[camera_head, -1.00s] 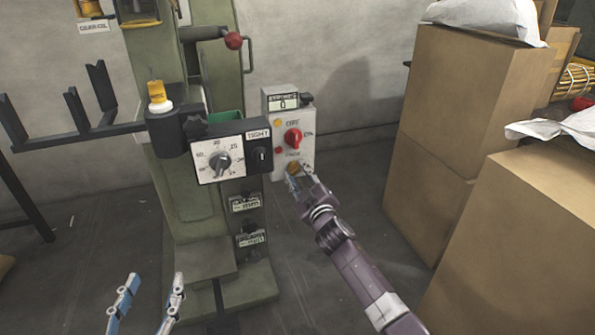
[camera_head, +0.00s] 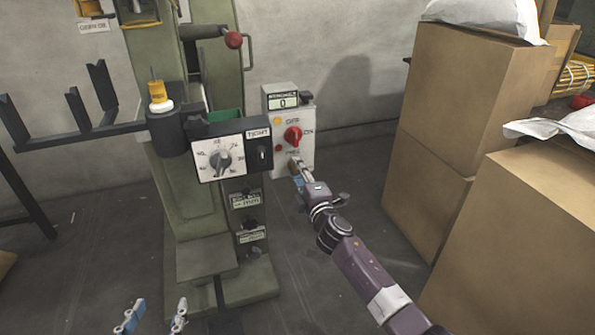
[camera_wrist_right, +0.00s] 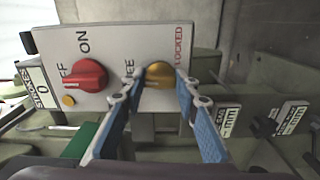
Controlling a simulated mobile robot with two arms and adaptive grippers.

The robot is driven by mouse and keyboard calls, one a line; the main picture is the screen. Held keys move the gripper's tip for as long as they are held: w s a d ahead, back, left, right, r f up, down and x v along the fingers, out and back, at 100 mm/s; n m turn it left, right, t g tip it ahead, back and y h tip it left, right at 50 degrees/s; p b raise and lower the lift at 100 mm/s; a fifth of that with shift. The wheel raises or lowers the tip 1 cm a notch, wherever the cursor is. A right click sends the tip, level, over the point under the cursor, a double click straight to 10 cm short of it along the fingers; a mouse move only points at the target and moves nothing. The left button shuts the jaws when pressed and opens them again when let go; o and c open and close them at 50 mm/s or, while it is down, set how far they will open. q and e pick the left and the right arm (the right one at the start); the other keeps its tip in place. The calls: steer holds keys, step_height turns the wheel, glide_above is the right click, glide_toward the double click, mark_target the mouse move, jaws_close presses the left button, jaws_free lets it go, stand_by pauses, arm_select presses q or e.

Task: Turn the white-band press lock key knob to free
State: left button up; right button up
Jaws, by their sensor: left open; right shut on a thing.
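The grey control box (camera_head: 306,118) on the green press carries a red OFF/ON knob (camera_head: 292,136) and, below it, the yellow lock key knob. In the right wrist view the yellow knob (camera_wrist_right: 158,74) sits between a partly covered FREE label and a LOCKED label (camera_wrist_right: 179,46). My right gripper (camera_wrist_right: 161,83) is shut on the yellow knob, one blue finger on each side. In the head view my right gripper (camera_head: 297,165) mostly hides it. I cannot tell its exact pointing. A white band (camera_head: 160,106) circles a yellow cylinder on the press. My left gripper (camera_head: 160,306) is open and empty, low in the head view.
A dial box (camera_head: 222,153) juts out left of the control box. A red-ball lever (camera_head: 233,40) is above. Large cardboard boxes (camera_head: 430,150) stand at the right. Dark forked rails (camera_head: 75,135) extend left. Some floor is free between the press and the boxes.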

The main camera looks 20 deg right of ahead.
steer(key=shift+n, duration=0.5)
steer(key=o, duration=1.1)
steer(key=shift+o, duration=0.2)
steer(key=s, duration=1.2)
steer(key=shift+d, duration=0.2)
